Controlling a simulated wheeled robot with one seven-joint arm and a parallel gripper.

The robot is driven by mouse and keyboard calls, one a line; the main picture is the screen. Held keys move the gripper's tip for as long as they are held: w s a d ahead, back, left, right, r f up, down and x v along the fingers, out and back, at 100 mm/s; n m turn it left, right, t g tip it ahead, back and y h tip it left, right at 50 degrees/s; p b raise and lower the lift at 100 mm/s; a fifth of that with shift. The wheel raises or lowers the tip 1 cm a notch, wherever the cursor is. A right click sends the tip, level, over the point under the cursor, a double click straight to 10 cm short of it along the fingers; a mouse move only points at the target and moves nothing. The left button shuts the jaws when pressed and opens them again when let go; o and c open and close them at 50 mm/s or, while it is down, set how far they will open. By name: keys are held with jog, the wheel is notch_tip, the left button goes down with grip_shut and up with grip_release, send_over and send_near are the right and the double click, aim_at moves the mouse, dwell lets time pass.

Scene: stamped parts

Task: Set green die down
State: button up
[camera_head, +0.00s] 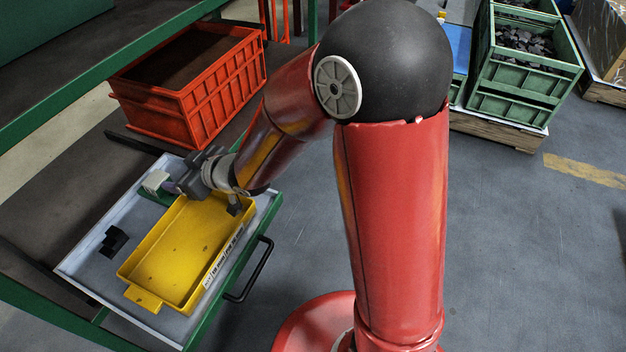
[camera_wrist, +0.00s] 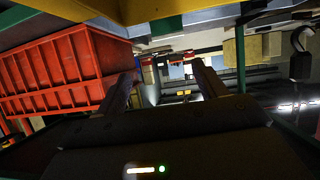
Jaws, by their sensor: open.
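The green die (camera_head: 160,198) is a flat green piece, mostly hidden under my gripper in the head view. It lies at the far end of the pale tabletop, next to the yellow tray (camera_head: 186,246). A green piece (camera_wrist: 167,26) beside the yellow edge at the top of the wrist view appears to be the same die. My gripper (camera_head: 163,184) is low over this end of the table. In the wrist view its two fingers (camera_wrist: 164,72) stand apart with nothing seen between them. Whether a finger touches the die cannot be told.
A small black part (camera_head: 114,241) lies on the pale tabletop (camera_head: 88,262) left of the yellow tray. An orange crate (camera_head: 192,88) stands behind, and it fills the left of the wrist view (camera_wrist: 60,75). A green frame post runs close by. A black handle (camera_head: 250,270) sticks out at the front.

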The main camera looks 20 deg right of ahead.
jog(key=s+d+r+m+h, duration=0.2)
jog(key=d+r+h, duration=0.2)
jog(key=d, duration=0.5)
jog(key=s+d+r+m+h, duration=0.2)
jog(key=d+r+m+h, duration=0.15)
jog(key=d, duration=0.55)
jog(key=s+d+r+m+g+h, duration=0.1)
jog(key=s+d, duration=0.3)
jog(key=s, duration=0.5)
jog(key=s+d+r+m+g+h, duration=0.1)
jog(key=s+d+r+m+g, duration=0.1)
jog(key=s, duration=0.8)
jog(key=shift+d+m, duration=0.55)
jog(key=shift+d, duration=0.5)
jog(key=shift+r, duration=0.15)
notch_tip(320, 180, up, 7)
jog(key=p, duration=0.7)
